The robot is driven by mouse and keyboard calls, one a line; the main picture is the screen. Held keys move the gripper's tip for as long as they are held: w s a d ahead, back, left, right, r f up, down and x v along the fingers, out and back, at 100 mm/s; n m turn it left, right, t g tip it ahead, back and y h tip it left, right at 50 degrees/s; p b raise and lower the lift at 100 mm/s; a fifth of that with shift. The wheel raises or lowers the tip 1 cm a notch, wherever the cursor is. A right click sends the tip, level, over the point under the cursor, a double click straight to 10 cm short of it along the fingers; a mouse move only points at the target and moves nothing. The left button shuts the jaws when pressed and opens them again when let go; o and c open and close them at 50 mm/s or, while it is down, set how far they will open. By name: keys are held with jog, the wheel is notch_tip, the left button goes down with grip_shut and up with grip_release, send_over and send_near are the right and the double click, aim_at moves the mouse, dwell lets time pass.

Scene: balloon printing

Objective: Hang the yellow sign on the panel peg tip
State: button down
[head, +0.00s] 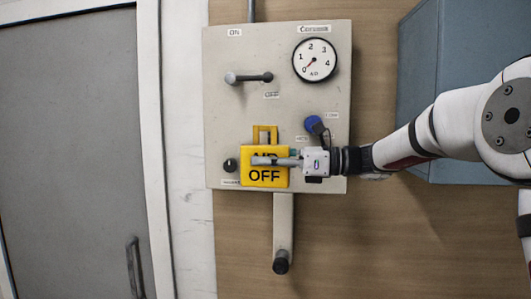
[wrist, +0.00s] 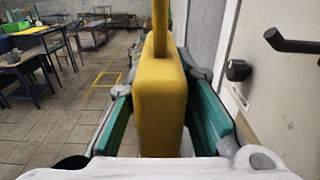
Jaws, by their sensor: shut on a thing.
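The yellow sign (head: 265,178) with black lettering, "OFF" readable, has a square loop on top. It stands upright in front of the lower part of the grey panel (head: 215,100). My gripper (head: 262,161) comes from the right and is shut on the sign, with one finger across its face, covering part of the upper word. In the wrist view the sign (wrist: 160,100) is edge-on between the green finger pads. A short black peg (head: 231,165) sticks out of the panel just left of the sign. It also shows in the wrist view (wrist: 238,70), right of and apart from the sign.
A lever (head: 248,78) and a round gauge (head: 315,60) are higher on the panel. A blue-capped part (head: 313,124) is above my gripper. A blue cabinet (head: 415,85) is at right, a grey door (head: 70,150) at left.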

jog(key=w+d+f+b, duration=0.2)
jog(key=w+b, duration=0.2)
jog(key=w, duration=0.5)
jog(key=shift+w+b, duration=0.3)
jog(key=shift+w, duration=0.1)
dwell(1.0)
dwell(0.6)
jog(key=c, duration=1.3)
grip_release()
